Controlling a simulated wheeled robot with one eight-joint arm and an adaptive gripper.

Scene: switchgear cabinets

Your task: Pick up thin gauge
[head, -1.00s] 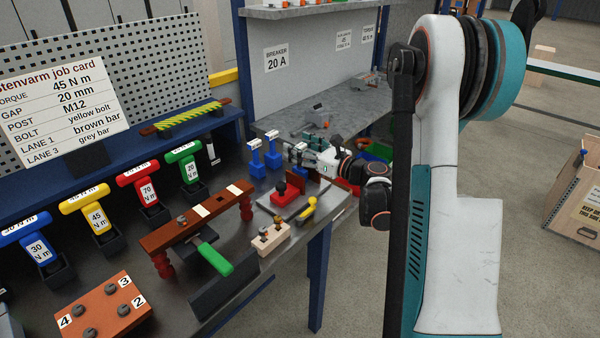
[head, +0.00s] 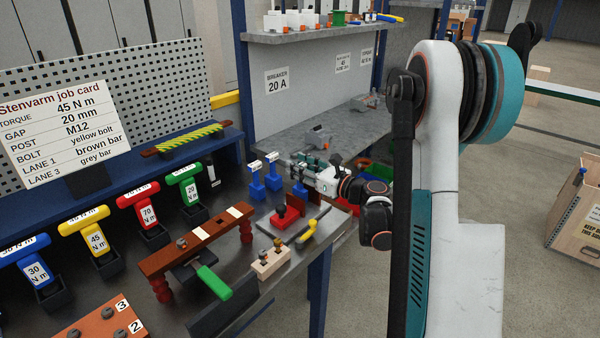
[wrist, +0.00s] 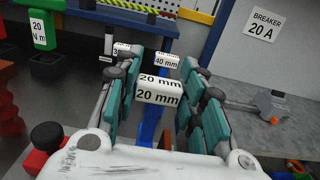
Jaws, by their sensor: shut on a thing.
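The thin gauge is a blue piece with a white "20 mm" label (wrist: 158,90), upright between my finger pads in the wrist view. My gripper (wrist: 160,72) is shut on it, with teal pads on both sides. In the head view my gripper (head: 303,168) is at the bench's right part, and a blue piece of the gauge (head: 299,188) shows below it. The fingers hide most of the gauge there. I cannot tell whether its foot touches the bench. Two other blue gauges (head: 257,182) (head: 273,176) stand to the left; one reads "40 mm" (wrist: 160,60).
A red block with a black knob (head: 287,214), a yellow-handled tool (head: 309,228) and a wooden block with bolts (head: 270,262) lie in front of my gripper. A brown bar on red posts (head: 195,240) stands left. A grey shelf (head: 335,130) is behind.

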